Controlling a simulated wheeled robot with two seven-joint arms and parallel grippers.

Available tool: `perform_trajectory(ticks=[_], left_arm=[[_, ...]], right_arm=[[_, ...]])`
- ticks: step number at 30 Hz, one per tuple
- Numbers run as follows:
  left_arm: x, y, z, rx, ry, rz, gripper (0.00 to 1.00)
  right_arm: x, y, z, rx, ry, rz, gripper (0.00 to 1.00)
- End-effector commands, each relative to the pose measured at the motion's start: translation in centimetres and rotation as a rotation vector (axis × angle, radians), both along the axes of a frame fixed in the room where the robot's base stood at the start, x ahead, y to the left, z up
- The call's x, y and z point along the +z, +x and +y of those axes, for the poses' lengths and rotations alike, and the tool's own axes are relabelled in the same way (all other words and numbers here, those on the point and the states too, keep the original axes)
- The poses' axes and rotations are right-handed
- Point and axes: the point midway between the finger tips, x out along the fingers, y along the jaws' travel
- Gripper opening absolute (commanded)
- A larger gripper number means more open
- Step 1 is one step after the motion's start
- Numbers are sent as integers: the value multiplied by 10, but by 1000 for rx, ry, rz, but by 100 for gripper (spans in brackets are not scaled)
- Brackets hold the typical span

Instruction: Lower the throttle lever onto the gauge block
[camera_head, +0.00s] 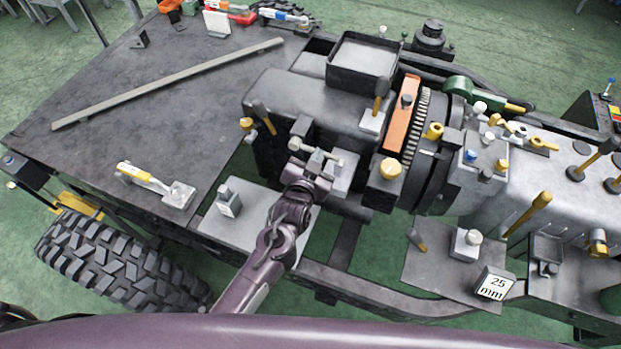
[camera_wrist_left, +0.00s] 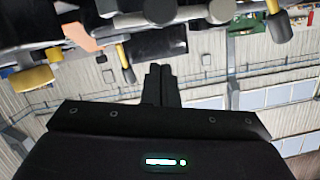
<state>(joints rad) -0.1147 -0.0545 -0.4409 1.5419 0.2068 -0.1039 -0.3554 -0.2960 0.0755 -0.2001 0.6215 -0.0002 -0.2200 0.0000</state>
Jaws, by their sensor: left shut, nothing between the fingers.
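A grey bar with rounded ends (camera_head: 318,152) lies across a block on the machine, just beyond my left gripper (camera_head: 309,173); it may be the throttle lever, but I cannot tell for sure. The left gripper is shut and empty. Its dark fingers (camera_wrist_left: 160,85) are together in the left wrist view, below the machine parts. A small grey block with a marked white face (camera_head: 229,204) stands on a plate to its left. Which one is the gauge block is unclear. My right gripper is out of view.
An orange plate (camera_head: 400,115) and a large ribbed ring stand right of the gripper. Yellow-tipped levers, such as one at the right (camera_head: 530,214), stick up. A dark tabletop (camera_head: 120,155) with a long strip lies left. An open tray (camera_head: 363,62) sits at the back.

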Motion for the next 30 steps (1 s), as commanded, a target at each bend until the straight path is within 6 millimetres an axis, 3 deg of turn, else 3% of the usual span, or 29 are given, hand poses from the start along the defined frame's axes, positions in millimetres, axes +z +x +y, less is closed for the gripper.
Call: perform_trajectory(ticks=[9,15,25,30], left_arm=[[13,-61,15,-2,-2,-1,0],[22,-86,21,-2,-2,-3,0],[26,-94,26,1,-6,18,0],[18,-102,51,16,-26,204,0]], right_arm=[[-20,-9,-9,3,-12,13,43],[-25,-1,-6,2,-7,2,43],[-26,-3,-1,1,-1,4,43],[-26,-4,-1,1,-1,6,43]])
